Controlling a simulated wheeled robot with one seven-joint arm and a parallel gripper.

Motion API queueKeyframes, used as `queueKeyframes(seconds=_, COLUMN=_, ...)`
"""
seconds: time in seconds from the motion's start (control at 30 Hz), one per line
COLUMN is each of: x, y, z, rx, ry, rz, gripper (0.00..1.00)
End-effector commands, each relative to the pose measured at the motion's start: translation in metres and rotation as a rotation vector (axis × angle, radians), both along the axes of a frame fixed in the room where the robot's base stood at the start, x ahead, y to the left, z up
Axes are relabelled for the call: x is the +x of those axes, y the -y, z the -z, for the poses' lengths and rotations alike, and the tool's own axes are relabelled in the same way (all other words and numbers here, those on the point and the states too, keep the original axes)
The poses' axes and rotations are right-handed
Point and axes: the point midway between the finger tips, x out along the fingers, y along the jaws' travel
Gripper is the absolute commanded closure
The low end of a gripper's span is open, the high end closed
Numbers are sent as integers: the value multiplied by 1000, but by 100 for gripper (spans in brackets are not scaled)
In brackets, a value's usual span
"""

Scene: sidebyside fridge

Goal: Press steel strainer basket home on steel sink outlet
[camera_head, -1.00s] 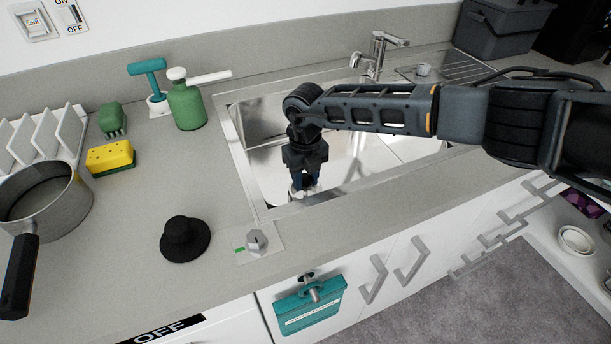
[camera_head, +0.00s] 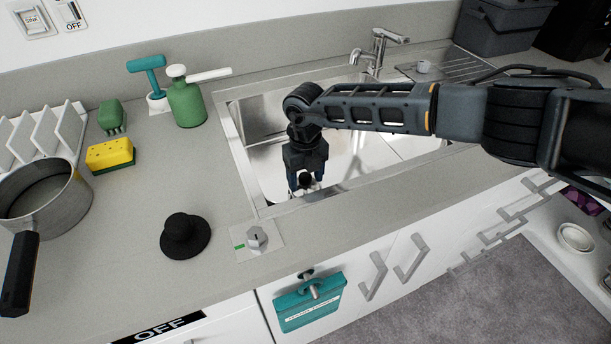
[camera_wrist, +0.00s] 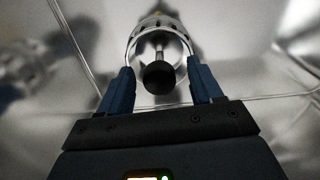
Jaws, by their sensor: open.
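The steel strainer basket (camera_wrist: 158,76) shows in the wrist view as a round shiny rim with a post and dark knob at its centre. My gripper (camera_wrist: 160,66) is open, with one blue finger on each side of the basket and a gap beside the knob. In the head view my gripper (camera_head: 305,184) points down into the near left part of the steel sink (camera_head: 272,160), and the dark knob shows between its fingers. The sink outlet cannot be made out under the basket, and I cannot tell whether the basket is fully seated.
The sink's front rim (camera_head: 350,187) and left wall lie close to my gripper. The tap (camera_head: 374,52) stands behind. On the counter to the left are a black stopper (camera_head: 183,236), a sponge (camera_head: 110,155), a green bottle (camera_head: 187,103) and a pot (camera_head: 60,208).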

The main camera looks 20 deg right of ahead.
Motion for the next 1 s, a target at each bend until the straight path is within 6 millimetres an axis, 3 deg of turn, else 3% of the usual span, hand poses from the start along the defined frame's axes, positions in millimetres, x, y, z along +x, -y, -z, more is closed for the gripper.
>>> queueKeyframes(seconds=0.17, x=1, y=1, z=-10, rx=0, ry=3, rz=0, gripper=35)
queueKeyframes(seconds=0.6, x=1, y=0, z=-72, rx=-1, ry=1, rz=0, gripper=35)
queueKeyframes(seconds=1.0, x=0, y=0, z=-78, rx=0, ry=0, rz=0, gripper=35)
